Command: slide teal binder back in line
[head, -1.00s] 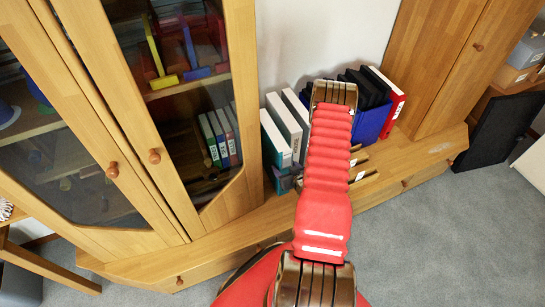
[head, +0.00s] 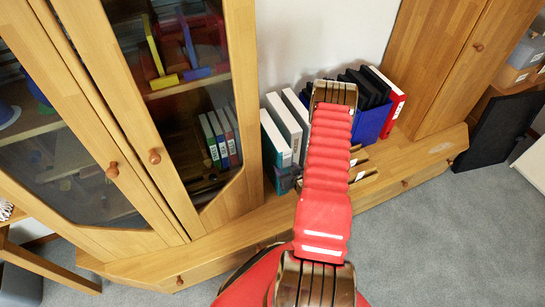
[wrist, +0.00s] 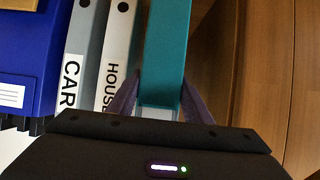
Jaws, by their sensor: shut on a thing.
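The teal binder (wrist: 165,55) stands upright in the wrist view, at the right end of a row. My gripper (wrist: 158,106) has one dark finger on each side of it and is shut on its near end. A grey-white binder marked "HOUSE" (wrist: 120,45) is just left of it, and a white one marked "CAR" (wrist: 83,45) is further left. In the head view the teal binder (head: 272,138) shows beside the white binders. There my red arm covers part of the row, and my gripper is mostly hidden.
A blue holder (head: 372,122) with black folders and a red binder (head: 395,105) stand to the right on the wooden ledge (head: 400,165). A glass-door cabinet (head: 240,110) is close on the teal binder's left in the head view. Grey carpet lies in front.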

